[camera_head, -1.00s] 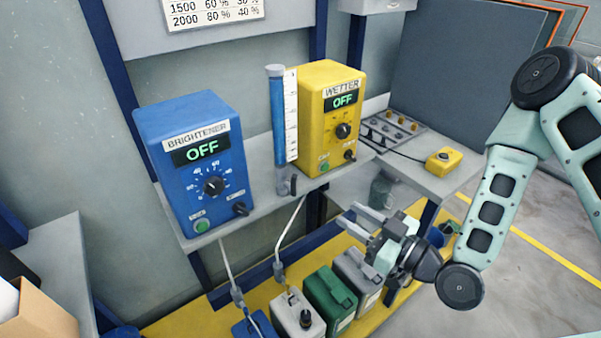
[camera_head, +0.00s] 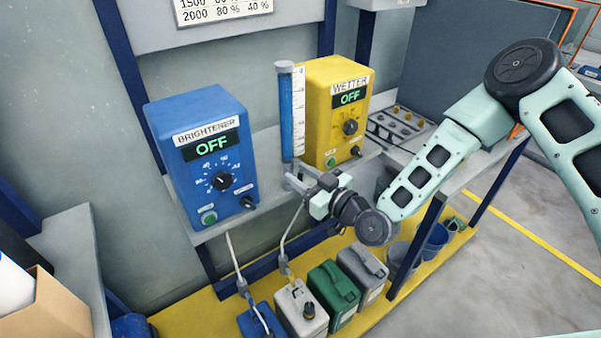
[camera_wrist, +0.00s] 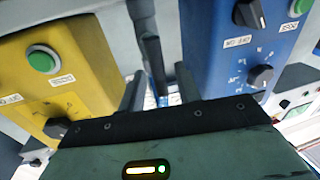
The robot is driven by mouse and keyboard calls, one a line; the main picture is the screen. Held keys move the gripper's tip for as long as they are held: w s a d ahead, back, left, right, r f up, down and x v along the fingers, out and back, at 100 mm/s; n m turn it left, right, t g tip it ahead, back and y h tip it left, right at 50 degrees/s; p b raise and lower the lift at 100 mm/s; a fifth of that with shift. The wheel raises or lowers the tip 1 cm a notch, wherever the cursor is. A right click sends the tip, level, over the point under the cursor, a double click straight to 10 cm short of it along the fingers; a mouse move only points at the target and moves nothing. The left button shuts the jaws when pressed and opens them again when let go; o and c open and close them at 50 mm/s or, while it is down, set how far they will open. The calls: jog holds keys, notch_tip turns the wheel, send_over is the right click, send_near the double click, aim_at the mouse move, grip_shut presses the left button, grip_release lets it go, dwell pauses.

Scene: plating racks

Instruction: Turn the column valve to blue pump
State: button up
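The column (camera_head: 286,115) is a clear upright tube of blue liquid between the blue pump (camera_head: 203,155), labelled BRIGHTENER, and the yellow pump (camera_head: 330,125), labelled WETTER. Both displays read OFF. My gripper (camera_head: 297,179) is at the column's foot and hides most of the valve in the head view. In the wrist view, the valve's dark lever (camera_wrist: 153,60) appears between the two open fingers of my gripper (camera_wrist: 160,88). It looks apart from both fingers; I cannot tell how deep it sits between them. The wrist view is upside down, with yellow at left and blue at right.
Black knobs and green buttons on both pump fronts are close to my gripper. Below, several canisters, one of them green (camera_head: 333,296), stand on a yellow platform (camera_head: 190,320). A thin hose (camera_head: 291,238) runs down from the valve area. Open floor lies at right.

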jog(key=shift+w+a, duration=0.15)
grip_shut()
